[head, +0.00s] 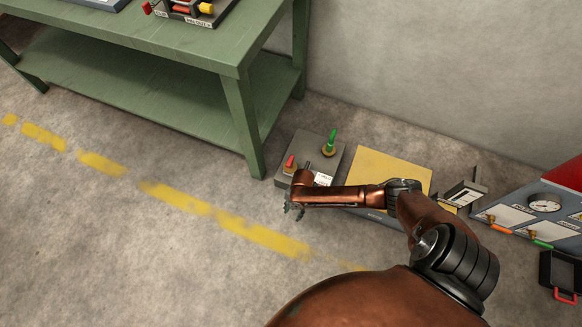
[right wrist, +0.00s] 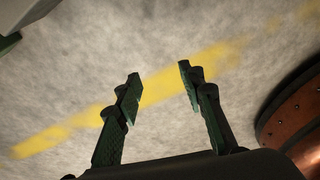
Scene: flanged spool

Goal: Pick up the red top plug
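A small red plug (head: 290,161) stands on a grey box (head: 300,148) on the floor, right of the green bench's leg. A taller green plug (head: 331,141) stands upright on the same box, farther back. My right gripper (head: 293,211) is in front of the box, apart from the red plug, and my arm covers part of the box's front. In the right wrist view, my right gripper (right wrist: 159,80) has its two fingers spread with only floor between them. The red plug does not show in that view. My left gripper is in neither view.
The green bench (head: 150,35) stands at the left with items on top. A yellow-topped panel (head: 385,168) lies right of the grey box, partly behind my arm. A gauge panel (head: 535,210) stands at far right. The floor with a yellow dashed line (head: 175,197) is clear at left.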

